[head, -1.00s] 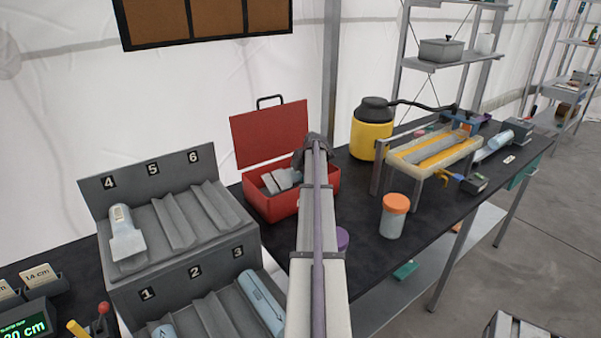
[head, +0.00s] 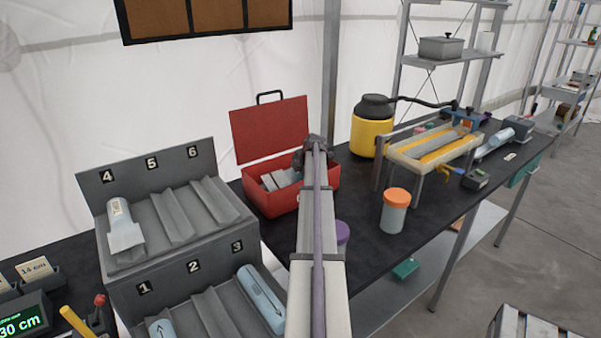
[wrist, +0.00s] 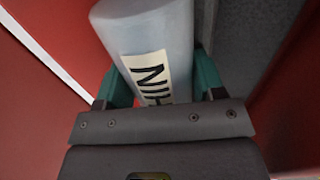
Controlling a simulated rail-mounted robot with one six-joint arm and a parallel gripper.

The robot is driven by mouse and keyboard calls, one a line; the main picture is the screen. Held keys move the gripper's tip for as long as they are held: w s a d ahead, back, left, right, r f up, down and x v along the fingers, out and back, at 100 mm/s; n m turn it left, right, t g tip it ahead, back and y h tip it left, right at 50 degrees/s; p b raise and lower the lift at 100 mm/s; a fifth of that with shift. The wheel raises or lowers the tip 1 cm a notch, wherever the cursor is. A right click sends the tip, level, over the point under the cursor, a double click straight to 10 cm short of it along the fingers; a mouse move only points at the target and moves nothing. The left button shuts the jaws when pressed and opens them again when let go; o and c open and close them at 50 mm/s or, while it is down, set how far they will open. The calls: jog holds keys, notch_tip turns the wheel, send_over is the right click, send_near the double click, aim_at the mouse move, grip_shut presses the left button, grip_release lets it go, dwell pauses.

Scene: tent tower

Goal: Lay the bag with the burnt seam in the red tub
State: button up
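The red tub (head: 268,203), a red box with its lid (head: 270,130) raised behind it, stands on the dark bench. Grey and pale pieces show inside it. My gripper (wrist: 160,85) is shut on a pale blue rolled bag (wrist: 150,35) with a cream label whose visible letters look like "NI". Red walls surround it in the wrist view. In the head view my arm hides the tub's right part and my fingers. No burnt seam is visible on the held bag. Other pale bags lie in the rack, in slot 4 (head: 121,222), slot 3 (head: 262,295) and slot 1 (head: 161,329).
The grey numbered rack (head: 150,262) stands left of the tub. An orange-lidded jar (head: 396,211), a yellow canister (head: 371,135) and a framed roller stand (head: 432,150) are to the right. Some bench between tub and jar is clear.

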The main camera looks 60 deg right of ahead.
jog(key=shift+o, duration=0.5)
jog(key=shift+s+a+p, duration=0.35)
jog(key=shift+s+p, duration=0.05)
jog(key=shift+p, duration=0.1)
jog(key=shift+o, duration=0.9)
jog(key=p+v, duration=0.9)
jog(key=shift+d+r, duration=0.15)
jog(key=shift+r, duration=0.4)
jog(key=shift+s+r, duration=0.15)
jog(key=shift+r, duration=0.05)
